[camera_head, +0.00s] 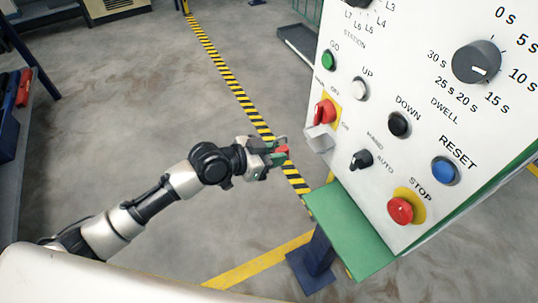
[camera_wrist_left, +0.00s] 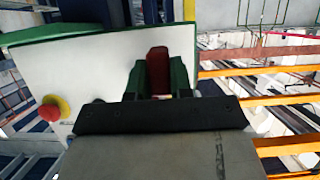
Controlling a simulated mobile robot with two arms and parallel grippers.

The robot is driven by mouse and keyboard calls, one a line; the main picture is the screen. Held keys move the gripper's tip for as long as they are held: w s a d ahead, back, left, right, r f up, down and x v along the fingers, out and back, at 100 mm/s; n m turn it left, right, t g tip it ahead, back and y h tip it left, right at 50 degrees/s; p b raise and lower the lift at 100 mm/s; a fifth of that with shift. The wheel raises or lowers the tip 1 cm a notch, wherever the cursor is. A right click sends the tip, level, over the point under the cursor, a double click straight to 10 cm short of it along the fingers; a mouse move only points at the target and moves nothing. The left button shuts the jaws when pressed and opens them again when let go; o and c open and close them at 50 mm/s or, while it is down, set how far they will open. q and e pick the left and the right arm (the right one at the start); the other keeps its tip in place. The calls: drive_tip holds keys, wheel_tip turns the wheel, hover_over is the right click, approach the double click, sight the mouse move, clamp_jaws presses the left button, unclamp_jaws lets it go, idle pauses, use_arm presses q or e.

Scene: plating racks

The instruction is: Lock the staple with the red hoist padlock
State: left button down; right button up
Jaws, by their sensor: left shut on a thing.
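My left gripper (camera_head: 276,157) is shut on a red block-shaped thing, which looks like the red hoist padlock (camera_head: 282,150). In the left wrist view the padlock (camera_wrist_left: 158,70) stands between the two green-and-dark fingers of my left gripper (camera_wrist_left: 160,82). Its shackle cannot be made out. The gripper is left of the control panel (camera_head: 440,110), apart from it. A red main switch (camera_head: 324,110) on a yellow plate is on the panel's left side, with a pale grey block (camera_head: 319,138) just below it. The staple cannot be clearly told. My right gripper is not in view.
The panel carries a green GO button (camera_head: 328,61), several other knobs and a red STOP button (camera_head: 401,210). A green ledge (camera_head: 347,230) juts out below the panel. Open grey floor with a yellow-black stripe (camera_head: 228,72) lies left of it.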

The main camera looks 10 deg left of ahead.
sight(288, 149)
use_arm(q)
drive_tip(key=shift+w+d, duration=0.6)
drive_tip(key=shift+d, duration=0.2)
drive_tip(key=shift+w+d, duration=0.55)
drive_tip(key=shift+d, duration=0.2)
drive_tip(key=shift+s+d+f+p, duration=0.15)
drive_tip(key=shift+d+f, duration=0.25)
drive_tip(key=shift+d, duration=0.5)
drive_tip(key=shift+s+d+f+p, duration=0.2)
drive_tip(key=shift+d+f, duration=0.25)
drive_tip(key=shift+d, duration=0.4)
drive_tip(key=shift+s+d+f+p, duration=0.15)
drive_tip(key=shift+d+f, duration=0.25)
drive_tip(key=shift+d, duration=0.5)
drive_tip(key=c, duration=1.6)
unclamp_jaws()
drive_tip(key=shift+c, duration=0.2)
clamp_jaws()
